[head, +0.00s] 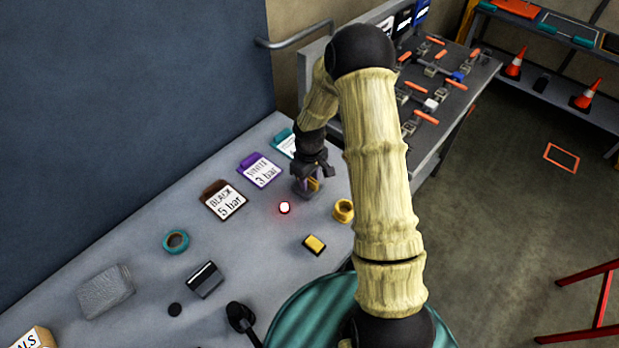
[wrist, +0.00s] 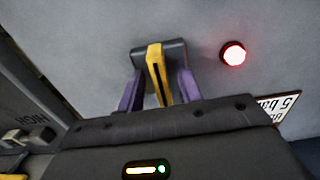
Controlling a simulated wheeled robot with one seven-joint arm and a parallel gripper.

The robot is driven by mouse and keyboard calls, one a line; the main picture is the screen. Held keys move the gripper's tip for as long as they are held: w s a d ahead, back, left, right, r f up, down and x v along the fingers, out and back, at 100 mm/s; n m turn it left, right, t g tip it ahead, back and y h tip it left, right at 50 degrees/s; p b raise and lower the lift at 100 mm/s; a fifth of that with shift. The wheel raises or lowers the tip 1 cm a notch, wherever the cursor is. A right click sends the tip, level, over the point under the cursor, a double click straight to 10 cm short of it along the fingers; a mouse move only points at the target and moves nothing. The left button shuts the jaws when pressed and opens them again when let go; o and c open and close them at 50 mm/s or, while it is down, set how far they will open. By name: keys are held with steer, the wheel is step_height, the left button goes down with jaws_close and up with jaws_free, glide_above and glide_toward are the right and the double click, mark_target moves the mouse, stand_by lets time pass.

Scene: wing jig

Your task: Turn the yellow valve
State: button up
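The yellow valve handle (wrist: 157,68) shows in the wrist view as a slotted yellow bar on a dark grey block (wrist: 175,52). My gripper (wrist: 160,80) has its two purple fingers on either side of the handle, with a gap visible at least on the right side. It looks open around the handle, not closed on it. In the head view my gripper (head: 307,190) points down at the bench beside the wall, and a bit of the yellow handle (head: 314,184) shows between the fingers. The valve's base is mostly hidden there.
A lit red lamp (head: 284,207) is close to the valve. Cards reading "BLACK 5 bar" (head: 225,201) and "WHITE 3 bar" (head: 262,171) lie beside it. A yellow ring (head: 344,211) and a yellow-topped block (head: 314,244) are on the grey bench (head: 240,265).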

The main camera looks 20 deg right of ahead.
step_height(320, 180, up, 17)
steer(key=b, duration=0.2)
steer(key=shift+r+b, duration=0.2)
steer(key=shift+b, duration=0.2)
stand_by(0.5)
steer(key=s+m+t, duration=0.2)
steer(key=s+m, duration=0.5)
steer(key=s, duration=1.1)
steer(key=shift+s+a+f+t, duration=0.2)
steer(key=shift+s+a+t, duration=0.05)
steer(key=shift+s+t, duration=0.1)
steer(key=shift+s, duration=0.1)
